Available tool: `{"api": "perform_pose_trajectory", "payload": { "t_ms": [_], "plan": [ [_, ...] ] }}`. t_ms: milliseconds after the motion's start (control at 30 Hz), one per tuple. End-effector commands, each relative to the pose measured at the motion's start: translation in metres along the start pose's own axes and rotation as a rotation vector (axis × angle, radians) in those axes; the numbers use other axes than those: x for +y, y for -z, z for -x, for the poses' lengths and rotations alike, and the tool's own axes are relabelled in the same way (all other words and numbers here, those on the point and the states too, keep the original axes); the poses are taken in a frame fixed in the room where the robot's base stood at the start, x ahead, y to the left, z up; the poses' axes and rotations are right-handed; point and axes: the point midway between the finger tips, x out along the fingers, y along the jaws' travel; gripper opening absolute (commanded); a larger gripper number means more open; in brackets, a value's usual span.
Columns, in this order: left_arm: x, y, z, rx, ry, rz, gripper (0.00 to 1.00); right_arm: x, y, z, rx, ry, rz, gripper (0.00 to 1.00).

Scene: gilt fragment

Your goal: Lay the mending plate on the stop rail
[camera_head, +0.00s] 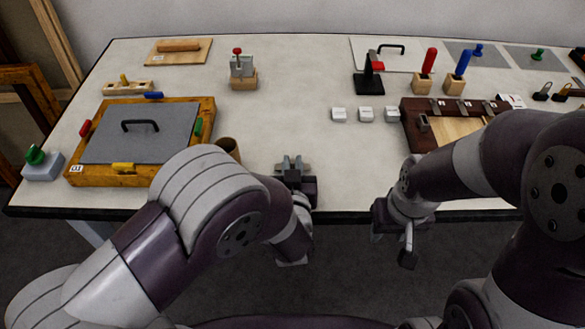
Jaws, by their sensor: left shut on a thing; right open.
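My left gripper (292,166) is over the table's front edge, right of the framed panel, its tips pointing toward the back. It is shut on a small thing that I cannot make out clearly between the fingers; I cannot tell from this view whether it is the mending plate. My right gripper (392,245) hangs in front of the table edge, open and empty, its fingers apart. A dark wooden rail with several metal pieces (461,106) lies at the right, partly behind my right arm; I cannot tell for sure whether it is the stop rail.
A wooden frame (75,172) with a grey handled panel (115,148) is at the left. A brown cup (228,147) stands beside my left arm. Three small white blocks (366,114) lie left of the rail. The table middle (285,85) is clear.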

Motion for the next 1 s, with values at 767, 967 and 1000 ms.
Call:
{"api": "perform_pose_trajectory", "payload": {
  "t_ms": [767,967,1000],
  "plan": [
    [0.0,-0.009,-0.002,0.001,0.0,0.001,0.41,0.0,0.0,-0.002,0.001,0.0,0.0,0.43],
    [0.001,-0.008,0.014,0.0,-0.004,0.0,0.41,0.0,0.0,-0.002,0.001,0.0,0.0,0.43],
    [0.001,-0.008,0.022,0.001,-0.004,0.0,0.41,0.0,0.0,-0.001,0.001,0.0,0.0,0.43]
  ]
}}
